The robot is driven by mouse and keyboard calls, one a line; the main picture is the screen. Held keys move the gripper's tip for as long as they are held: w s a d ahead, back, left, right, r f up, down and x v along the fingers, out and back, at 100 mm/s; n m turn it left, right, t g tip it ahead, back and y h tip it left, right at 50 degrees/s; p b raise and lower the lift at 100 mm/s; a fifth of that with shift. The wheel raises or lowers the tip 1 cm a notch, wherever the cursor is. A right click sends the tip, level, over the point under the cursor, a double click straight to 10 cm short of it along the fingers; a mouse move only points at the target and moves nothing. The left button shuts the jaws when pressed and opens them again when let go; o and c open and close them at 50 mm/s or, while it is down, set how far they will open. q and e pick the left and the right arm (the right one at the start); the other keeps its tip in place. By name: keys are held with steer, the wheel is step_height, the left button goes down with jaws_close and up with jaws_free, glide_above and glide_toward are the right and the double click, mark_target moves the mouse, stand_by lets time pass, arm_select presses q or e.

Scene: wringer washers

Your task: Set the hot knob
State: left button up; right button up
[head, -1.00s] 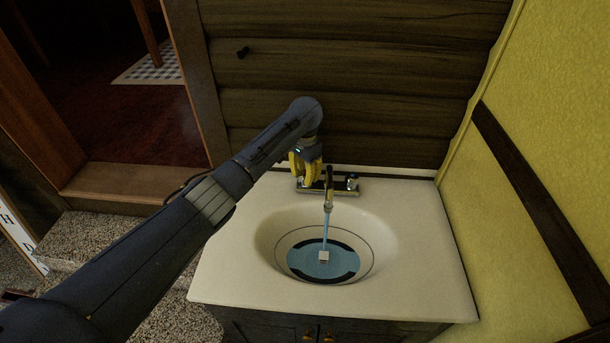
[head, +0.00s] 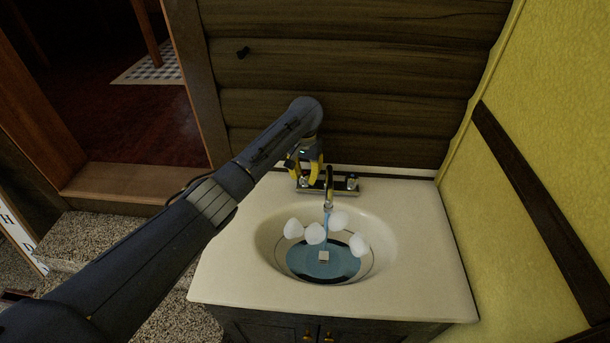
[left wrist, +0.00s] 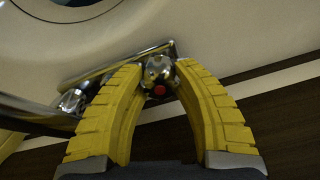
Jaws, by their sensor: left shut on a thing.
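The hot knob (left wrist: 158,68) is a chrome faucet handle with a red dot, seen between the yellow fingertips in the left wrist view. My left gripper (left wrist: 160,70) is shut on it. In the head view my left gripper (head: 305,178) sits at the left end of the chrome faucet (head: 329,188), and its fingers cover the hot knob there. The other chrome knob (head: 352,181) is at the faucet's right end; it also shows in the left wrist view (left wrist: 72,100). My right gripper is not in view.
Blue water runs from the spout into the round white basin (head: 385,235). White steam-like puffs (head: 315,233) hang over the water. The white countertop (head: 430,270) is clear. A wooden wall (head: 400,90) stands behind and a yellow wall (head: 545,130) at right.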

mark_target(305, 172)
arm_select(q)
steer(key=o, duration=1.2)
steer(key=shift+r, duration=0.1)
step_height(305, 172, up, 12)
steer(key=shift+f, duration=0.1)
stand_by(0.3)
